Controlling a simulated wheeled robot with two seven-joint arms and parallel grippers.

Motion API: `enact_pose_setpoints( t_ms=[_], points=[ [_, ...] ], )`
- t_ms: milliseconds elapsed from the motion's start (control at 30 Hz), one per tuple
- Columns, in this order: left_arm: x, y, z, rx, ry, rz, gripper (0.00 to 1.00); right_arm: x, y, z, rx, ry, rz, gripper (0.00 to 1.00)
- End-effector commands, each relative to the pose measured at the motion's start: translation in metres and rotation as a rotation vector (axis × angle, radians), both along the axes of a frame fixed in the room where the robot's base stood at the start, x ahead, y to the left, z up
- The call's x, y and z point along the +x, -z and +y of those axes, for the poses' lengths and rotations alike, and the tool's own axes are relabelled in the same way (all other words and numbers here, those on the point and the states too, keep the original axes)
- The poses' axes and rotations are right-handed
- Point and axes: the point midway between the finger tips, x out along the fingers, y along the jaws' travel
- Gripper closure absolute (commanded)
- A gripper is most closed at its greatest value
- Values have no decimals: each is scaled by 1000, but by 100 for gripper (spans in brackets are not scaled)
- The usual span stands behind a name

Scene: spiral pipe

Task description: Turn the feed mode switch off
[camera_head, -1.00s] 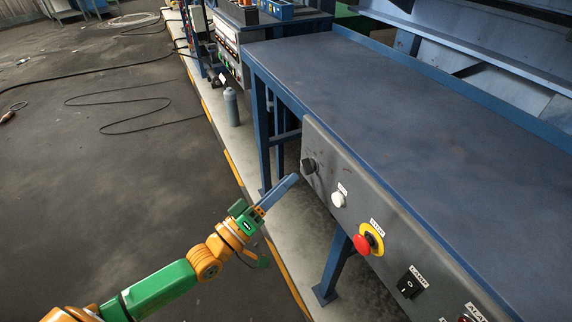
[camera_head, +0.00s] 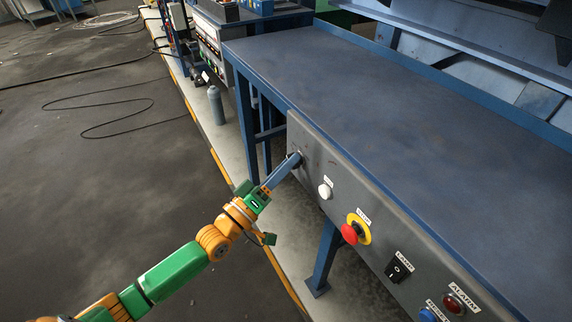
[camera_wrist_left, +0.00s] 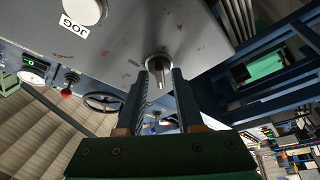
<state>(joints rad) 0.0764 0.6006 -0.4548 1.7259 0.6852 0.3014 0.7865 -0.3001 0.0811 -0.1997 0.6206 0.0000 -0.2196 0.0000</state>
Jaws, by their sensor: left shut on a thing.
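The feed mode switch, a small dark rotary knob (camera_wrist_left: 158,63) on the grey control panel (camera_head: 372,220), is at the panel's far end. Its label is not visible. My left gripper (camera_head: 292,163) reaches it from the left, and its fingers hide most of the knob in the head view. In the left wrist view my left gripper (camera_wrist_left: 161,78) has one finger on each side of the knob's grip and is shut on it. My right gripper is not in view.
Beside the switch is a white button (camera_head: 325,191), labelled JOG in the wrist view. Further along are a red stop button (camera_head: 350,233) on a yellow ring, a black lamp switch (camera_head: 398,268) and a red alarm light (camera_head: 454,303). The blue bench top (camera_head: 400,110) is clear.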

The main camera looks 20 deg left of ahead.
Motion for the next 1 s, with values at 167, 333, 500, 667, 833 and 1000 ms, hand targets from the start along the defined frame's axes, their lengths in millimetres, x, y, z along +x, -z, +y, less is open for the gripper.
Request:
enact_pose_setpoints(
  t_ms=[167, 333, 500, 667, 833, 1000],
  points=[
    [0, 2, 0, 41, 0, -38, 100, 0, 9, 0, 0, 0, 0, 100],
    [1, 4, 1, 124, -1, -115, 100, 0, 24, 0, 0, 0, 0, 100],
    [1, 5, 1, 236, -1, -216, 100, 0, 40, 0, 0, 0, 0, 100],
    [1, 4, 2, 343, -2, -314, 100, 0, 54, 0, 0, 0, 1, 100],
    [1, 4, 2, 447, -2, -406, 100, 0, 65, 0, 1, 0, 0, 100],
    [2, 2, 2, 530, -3, -481, 100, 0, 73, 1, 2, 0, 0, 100]
  ],
)
